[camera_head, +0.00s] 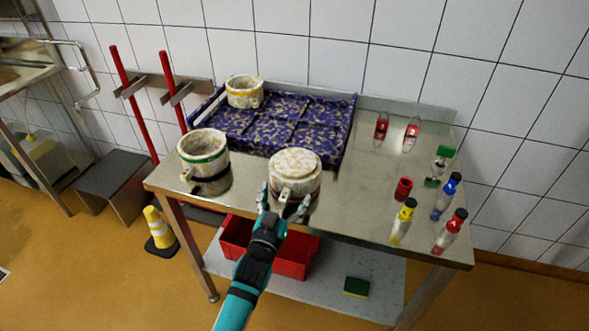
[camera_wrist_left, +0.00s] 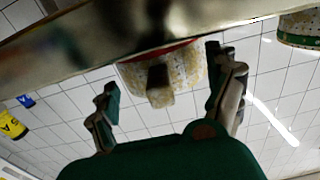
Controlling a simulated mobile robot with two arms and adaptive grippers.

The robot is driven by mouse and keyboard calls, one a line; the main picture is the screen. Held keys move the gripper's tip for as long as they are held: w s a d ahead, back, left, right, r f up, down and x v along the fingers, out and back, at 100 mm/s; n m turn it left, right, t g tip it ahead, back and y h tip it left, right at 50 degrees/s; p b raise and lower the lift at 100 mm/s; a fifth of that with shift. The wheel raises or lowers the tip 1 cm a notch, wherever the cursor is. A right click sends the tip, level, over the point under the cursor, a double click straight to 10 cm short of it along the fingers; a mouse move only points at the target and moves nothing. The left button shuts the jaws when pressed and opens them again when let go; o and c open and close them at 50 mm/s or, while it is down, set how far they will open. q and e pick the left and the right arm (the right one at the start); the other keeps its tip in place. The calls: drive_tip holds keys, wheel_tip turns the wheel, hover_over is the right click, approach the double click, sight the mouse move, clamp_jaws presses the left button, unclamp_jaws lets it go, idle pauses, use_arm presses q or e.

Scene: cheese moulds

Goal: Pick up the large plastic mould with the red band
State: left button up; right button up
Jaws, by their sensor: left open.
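The large mould with the red band (camera_head: 296,166) stands on the steel table near its front edge. It is pale and mottled, with a block-like handle facing me. Its red band shows in the left wrist view, on the mould (camera_wrist_left: 185,75) between the fingers. My left gripper (camera_head: 284,197) is open at the mould's front, with a finger on either side of the handle. In the left wrist view the gripper (camera_wrist_left: 161,84) is open and empty; I cannot tell whether a finger touches the mould. My right gripper is not in view.
A green-banded mould (camera_head: 204,144) stands to the left. A yellow-banded mould (camera_head: 244,92) sits on the blue patterned tray (camera_head: 345,128) behind. A red bin (camera_head: 293,268) is below.

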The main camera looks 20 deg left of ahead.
use_arm(q)
drive_tip(key=shift+w, duration=0.95)
drive_tip(key=shift+s, duration=0.1)
drive_tip(key=shift+c, duration=0.5)
clamp_jaws()
